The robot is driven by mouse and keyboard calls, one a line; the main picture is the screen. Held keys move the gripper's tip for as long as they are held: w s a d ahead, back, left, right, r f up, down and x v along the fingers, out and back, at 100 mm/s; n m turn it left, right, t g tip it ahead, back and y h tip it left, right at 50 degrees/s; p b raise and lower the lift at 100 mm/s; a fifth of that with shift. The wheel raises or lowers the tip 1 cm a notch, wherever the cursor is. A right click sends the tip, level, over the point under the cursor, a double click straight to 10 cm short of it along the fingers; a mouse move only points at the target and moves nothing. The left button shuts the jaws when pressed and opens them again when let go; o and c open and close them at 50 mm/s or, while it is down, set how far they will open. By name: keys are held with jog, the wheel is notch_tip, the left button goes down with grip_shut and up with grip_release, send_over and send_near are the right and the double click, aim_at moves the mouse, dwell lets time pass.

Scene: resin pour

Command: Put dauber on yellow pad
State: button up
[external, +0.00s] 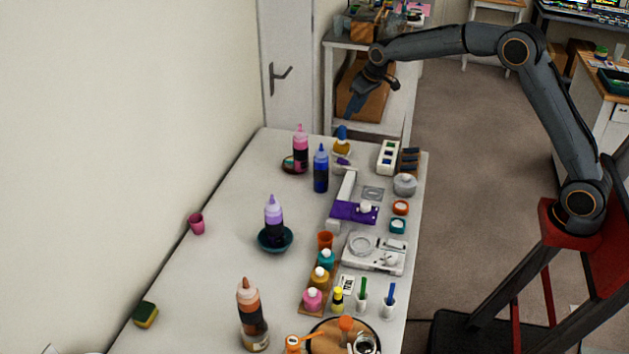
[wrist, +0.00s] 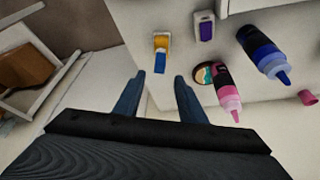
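A blue upright piece, which looks like the dauber (external: 341,131), appears to stand on the yellow pad (external: 343,148) at the far end of the table. In the wrist view the blue dauber (wrist: 160,63) overlaps the lower part of the yellow pad (wrist: 161,42), which has a pale frame. Whether they touch is too small to tell. My gripper (external: 350,112) hangs above and slightly beyond them. In the wrist view my gripper (wrist: 158,78) is open, its two fingers apart with nothing held between them, and the dauber shows just ahead of the gap.
A purple pad (wrist: 205,28) lies beside the yellow one. A pink bottle (external: 301,150) and a blue bottle (external: 321,170) stand close by. A white box with dark slots (external: 388,156) is to the right. A shelf (external: 365,128) stands behind the table's far edge.

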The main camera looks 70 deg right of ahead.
jog(key=s+a+f+n+g+y, duration=0.15)
jog(key=s+a+f, duration=0.25)
jog(key=s+a, duration=0.85)
jog(key=s+a+f+n+g, duration=0.15)
jog(key=s+a+f, duration=0.35)
jog(key=s+a, duration=0.75)
jog(key=s+a+f, duration=0.1)
jog(key=s+a, duration=0.2)
jog(key=s, duration=0.3)
jog(key=s+a+f+n, duration=0.1)
jog(key=s+a+f, duration=0.1)
jog(key=s+a, duration=0.2)
jog(key=shift+s+f+n, duration=0.25)
jog(key=shift+s+n, duration=0.05)
jog(key=shift+s, duration=0.7)
